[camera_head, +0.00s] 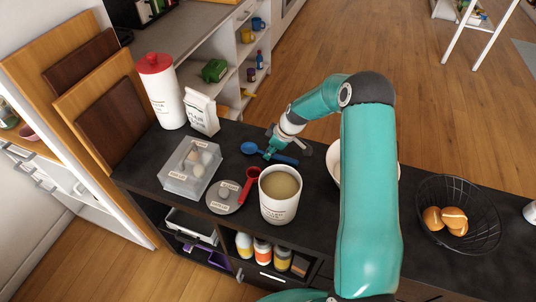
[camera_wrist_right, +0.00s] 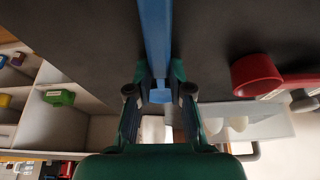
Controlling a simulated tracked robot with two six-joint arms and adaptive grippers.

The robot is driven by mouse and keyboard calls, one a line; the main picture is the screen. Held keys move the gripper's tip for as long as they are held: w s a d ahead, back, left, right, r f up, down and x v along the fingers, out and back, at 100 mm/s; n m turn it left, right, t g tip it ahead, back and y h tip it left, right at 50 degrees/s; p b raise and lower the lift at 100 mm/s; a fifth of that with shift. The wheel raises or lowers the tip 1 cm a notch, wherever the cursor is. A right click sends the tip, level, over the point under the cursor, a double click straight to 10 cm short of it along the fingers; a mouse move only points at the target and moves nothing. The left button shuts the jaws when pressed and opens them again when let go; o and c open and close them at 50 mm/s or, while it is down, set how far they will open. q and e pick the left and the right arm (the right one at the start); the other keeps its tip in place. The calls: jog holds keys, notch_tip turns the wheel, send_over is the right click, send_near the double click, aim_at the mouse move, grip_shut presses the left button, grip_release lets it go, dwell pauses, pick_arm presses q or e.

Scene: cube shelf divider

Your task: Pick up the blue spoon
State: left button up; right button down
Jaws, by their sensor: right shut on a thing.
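The blue spoon (camera_head: 249,148) is at the back of the dark counter in the head view, its bowl to the left and its handle to the right. My right gripper (camera_head: 271,151) is shut on the spoon. In the right wrist view the spoon's blue shaft (camera_wrist_right: 155,40) runs from the top edge down between the teal fingers of the right gripper (camera_wrist_right: 160,88). I cannot tell whether the spoon touches the counter. My left gripper is not in view.
A red scoop (camera_head: 249,183) and a small round plate (camera_head: 224,197) lie in front of the spoon, beside a cream-filled canister (camera_head: 280,209). A clear box (camera_head: 174,180) stands left. A white bowl (camera_head: 334,165) is partly behind my arm; a wire basket (camera_head: 489,207) stands right.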

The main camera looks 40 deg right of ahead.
jog(key=shift+r, duration=0.15)
notch_tip(320, 180, up, 20)
jog(key=b, duration=0.2)
dwell(0.4)
jog(key=c, duration=1.7)
grip_release()
grip_shut()
